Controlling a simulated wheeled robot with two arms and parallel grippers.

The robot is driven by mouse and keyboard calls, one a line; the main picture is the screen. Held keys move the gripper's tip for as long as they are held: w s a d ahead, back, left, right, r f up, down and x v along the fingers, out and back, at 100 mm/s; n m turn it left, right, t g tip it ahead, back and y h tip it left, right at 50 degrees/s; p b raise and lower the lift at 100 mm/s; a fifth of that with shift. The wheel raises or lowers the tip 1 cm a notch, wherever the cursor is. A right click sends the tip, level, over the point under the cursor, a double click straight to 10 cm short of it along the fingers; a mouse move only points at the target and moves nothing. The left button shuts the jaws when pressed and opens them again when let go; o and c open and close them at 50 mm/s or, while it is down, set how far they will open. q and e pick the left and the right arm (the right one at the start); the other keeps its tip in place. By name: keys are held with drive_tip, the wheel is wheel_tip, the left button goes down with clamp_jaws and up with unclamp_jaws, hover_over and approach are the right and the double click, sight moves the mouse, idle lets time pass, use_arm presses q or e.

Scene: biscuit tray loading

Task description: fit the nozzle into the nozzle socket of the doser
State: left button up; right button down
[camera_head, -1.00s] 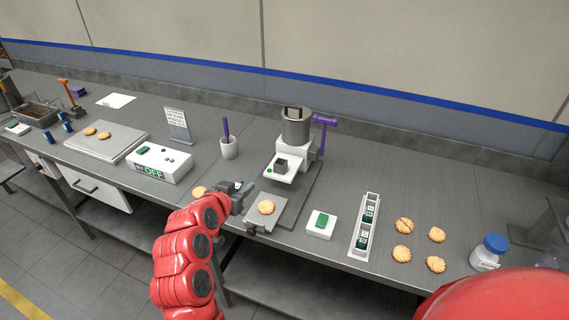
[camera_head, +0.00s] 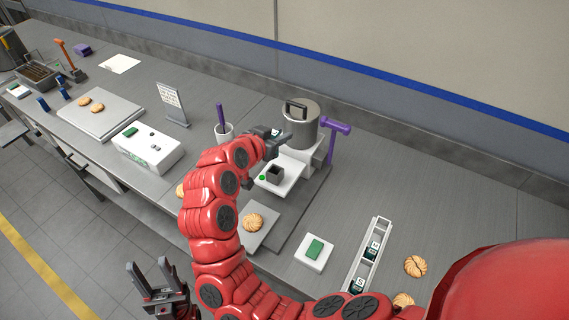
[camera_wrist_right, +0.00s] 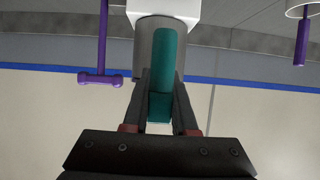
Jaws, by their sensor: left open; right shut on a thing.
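The doser (camera_head: 298,122) has a grey cylinder hopper with a dark lid handle, a white body and a purple side handle (camera_head: 335,127). A dark, open-topped square block (camera_head: 275,174) sits on its white front ledge; I cannot tell whether it is the nozzle socket. My right gripper (camera_head: 280,138) is beside the hopper, shut on a teal piece, apparently the nozzle (camera_wrist_right: 166,55). In the right wrist view, the nozzle overlaps the grey cylinder; contact is unclear. My left gripper (camera_head: 148,264) is open and empty in front of the bench.
A cup with a purple tool (camera_head: 222,130) stands left of the doser. A biscuit (camera_head: 253,222) lies on a grey plate in front. A white box with a green top (camera_head: 314,251) and a white rack with teal pieces (camera_head: 379,232) are right. My right arm covers the bench middle.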

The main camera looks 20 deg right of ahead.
wheel_tip(320, 180, down, 4)
drive_tip(key=shift+s+f+p, duration=0.15)
drive_tip(key=shift+f+p, duration=0.05)
drive_tip(key=shift+p, duration=0.6)
wheel_tip(320, 180, down, 4)
drive_tip(key=shift+f+p, duration=0.2)
drive_tip(key=shift+p, duration=0.55)
drive_tip(key=shift+f, duration=0.3)
drive_tip(key=c, duration=0.7)
unclamp_jaws()
